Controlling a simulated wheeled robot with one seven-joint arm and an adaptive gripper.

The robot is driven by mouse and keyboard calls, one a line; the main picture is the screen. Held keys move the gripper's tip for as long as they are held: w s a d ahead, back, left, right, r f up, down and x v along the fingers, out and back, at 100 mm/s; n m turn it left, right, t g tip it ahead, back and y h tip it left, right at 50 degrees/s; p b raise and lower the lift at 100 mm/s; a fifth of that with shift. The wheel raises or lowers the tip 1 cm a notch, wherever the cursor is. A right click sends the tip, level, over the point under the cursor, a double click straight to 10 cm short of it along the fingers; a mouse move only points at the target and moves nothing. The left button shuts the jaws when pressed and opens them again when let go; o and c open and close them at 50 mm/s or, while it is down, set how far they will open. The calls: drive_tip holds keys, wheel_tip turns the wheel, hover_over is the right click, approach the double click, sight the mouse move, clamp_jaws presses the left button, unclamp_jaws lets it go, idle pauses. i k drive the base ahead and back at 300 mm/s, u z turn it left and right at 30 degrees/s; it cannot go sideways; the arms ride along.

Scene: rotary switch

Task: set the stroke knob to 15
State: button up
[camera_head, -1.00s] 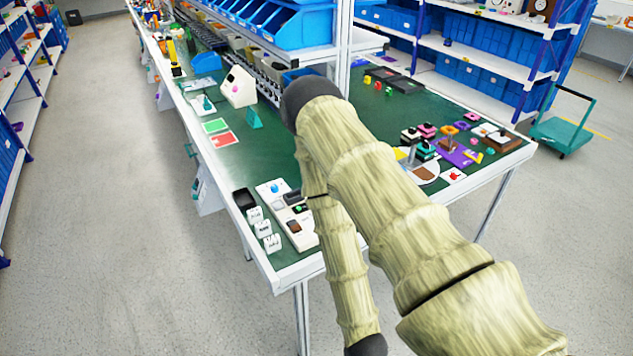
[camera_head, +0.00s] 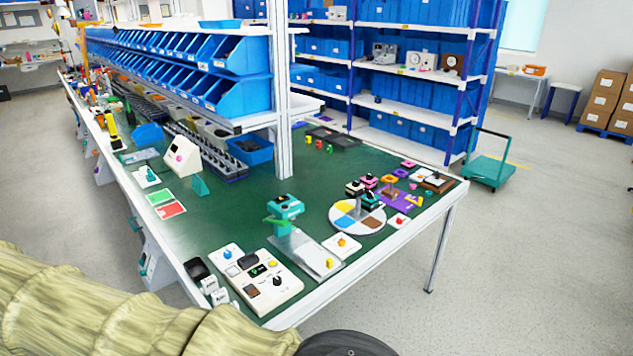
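Several small knobs show on the bench; labels and scales are too small to read, so I cannot tell which is the stroke knob or its setting. A cream control panel (camera_head: 266,283) at the near corner carries a black knob (camera_head: 277,281). A white plate with a blue knob (camera_head: 227,254) lies behind it. A teal press (camera_head: 284,213) stands on a grey base with a yellow knob (camera_head: 329,262). White plates with an orange knob (camera_head: 342,242) and a red knob (camera_head: 399,220) lie to the right. My gripper is out of view; my arm crosses the lower left.
The green bench (camera_head: 250,203) has clear surface in its middle. A round coloured turntable (camera_head: 357,217) and small blocks stand at the right. A shelf post (camera_head: 279,100) and blue bins (camera_head: 237,68) rise behind. White labelled blocks (camera_head: 220,296) sit at the near left edge.

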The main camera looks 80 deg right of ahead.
sight(342, 243)
drive_tip(key=k, duration=1.05)
drive_tip(key=z, duration=1.3)
